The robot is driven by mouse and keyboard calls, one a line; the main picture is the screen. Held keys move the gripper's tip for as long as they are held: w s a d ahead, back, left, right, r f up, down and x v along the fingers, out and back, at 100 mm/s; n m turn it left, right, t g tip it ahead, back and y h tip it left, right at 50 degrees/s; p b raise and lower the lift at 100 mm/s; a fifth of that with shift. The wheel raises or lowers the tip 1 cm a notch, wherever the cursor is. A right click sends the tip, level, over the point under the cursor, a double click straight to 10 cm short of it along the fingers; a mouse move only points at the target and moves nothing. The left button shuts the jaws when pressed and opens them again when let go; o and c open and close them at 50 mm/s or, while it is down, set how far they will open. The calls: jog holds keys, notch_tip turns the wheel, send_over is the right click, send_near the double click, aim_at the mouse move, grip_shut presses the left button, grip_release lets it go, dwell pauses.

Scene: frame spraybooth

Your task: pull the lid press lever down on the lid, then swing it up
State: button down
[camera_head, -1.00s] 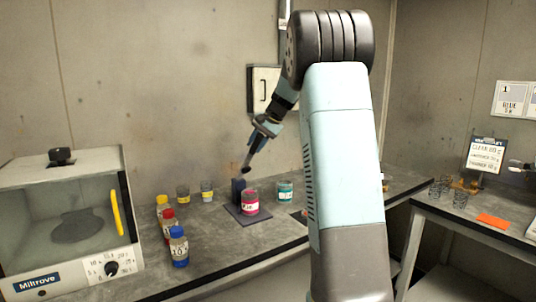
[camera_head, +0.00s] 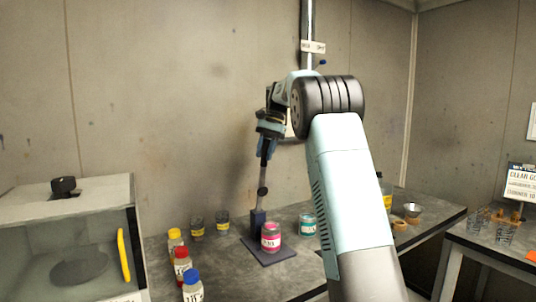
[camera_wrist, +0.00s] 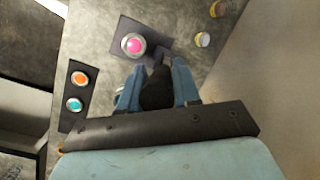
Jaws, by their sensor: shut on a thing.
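The press has a dark base plate (camera_head: 267,256) and a dark upright post (camera_head: 257,222) on the workbench. A pink-lidded tin (camera_head: 270,237) stands on the plate beside the post; the wrist view shows its pink lid (camera_wrist: 133,44) from above. The lid press lever (camera_head: 262,190) stands steeply up from the post, clear of the lid. My gripper (camera_head: 265,152) is at the lever's upper end. In the wrist view its light blue jaws (camera_wrist: 157,88) are shut on the lever's dark grip (camera_wrist: 157,92). They hide part of the grip.
A teal tin (camera_head: 308,225) stands right of the press. Bottles with yellow, red (camera_head: 182,262) and blue caps stand at left, near a glass-fronted oven (camera_head: 75,245). Two small jars (camera_head: 222,220) are behind. A second bench (camera_head: 490,245) is at right.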

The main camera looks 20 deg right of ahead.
jog(key=shift+a+f, duration=0.15)
jog(key=c, duration=1)
grip_release()
jog(key=shift+o, duration=0.6)
jog(key=v, duration=1.2)
jog(key=shift+w, duration=0.1)
